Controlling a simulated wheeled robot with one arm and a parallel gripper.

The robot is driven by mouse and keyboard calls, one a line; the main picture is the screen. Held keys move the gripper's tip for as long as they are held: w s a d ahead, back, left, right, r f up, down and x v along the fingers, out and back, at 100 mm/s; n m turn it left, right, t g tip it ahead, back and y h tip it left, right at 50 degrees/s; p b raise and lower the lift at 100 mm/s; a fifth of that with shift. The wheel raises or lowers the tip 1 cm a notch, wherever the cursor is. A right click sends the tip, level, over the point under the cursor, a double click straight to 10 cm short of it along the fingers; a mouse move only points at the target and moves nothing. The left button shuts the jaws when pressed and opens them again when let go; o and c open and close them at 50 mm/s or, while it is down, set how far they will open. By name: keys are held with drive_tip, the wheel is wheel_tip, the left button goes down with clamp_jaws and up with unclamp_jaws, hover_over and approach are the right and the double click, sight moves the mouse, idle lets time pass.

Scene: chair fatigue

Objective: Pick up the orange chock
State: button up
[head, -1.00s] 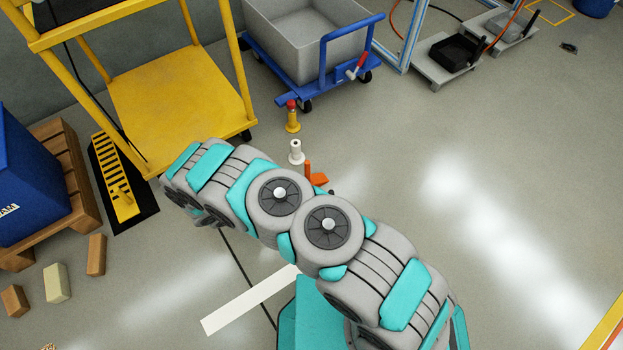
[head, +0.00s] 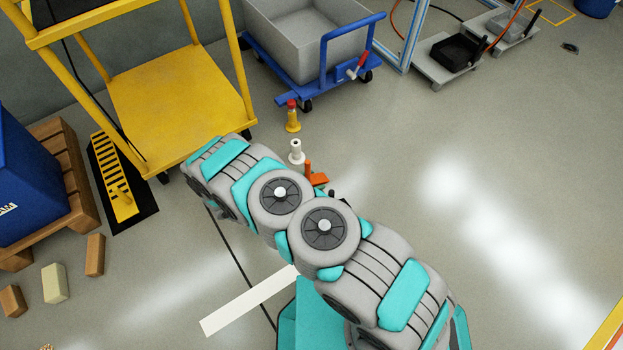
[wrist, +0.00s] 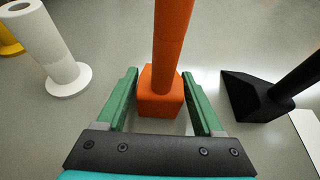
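The orange chock (wrist: 160,92) is a block with an upright round orange post, standing on the grey floor in the wrist view. My gripper (wrist: 162,90) is open, with one green finger on each side of the chock's block. Small gaps seem to show between the fingers and the block; I cannot tell whether either touches. In the head view the chock (head: 309,174) is partly hidden behind my arm, and my gripper is hidden there.
A white spool-like post (wrist: 55,55) stands left of the chock and a black chock-shaped piece (wrist: 255,98) stands right of it. A yellow post with a red top (head: 292,116) is farther back. A yellow cart (head: 165,90) stands at left.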

clamp_jaws()
idle(0.3)
drive_tip(key=shift+r, duration=0.1)
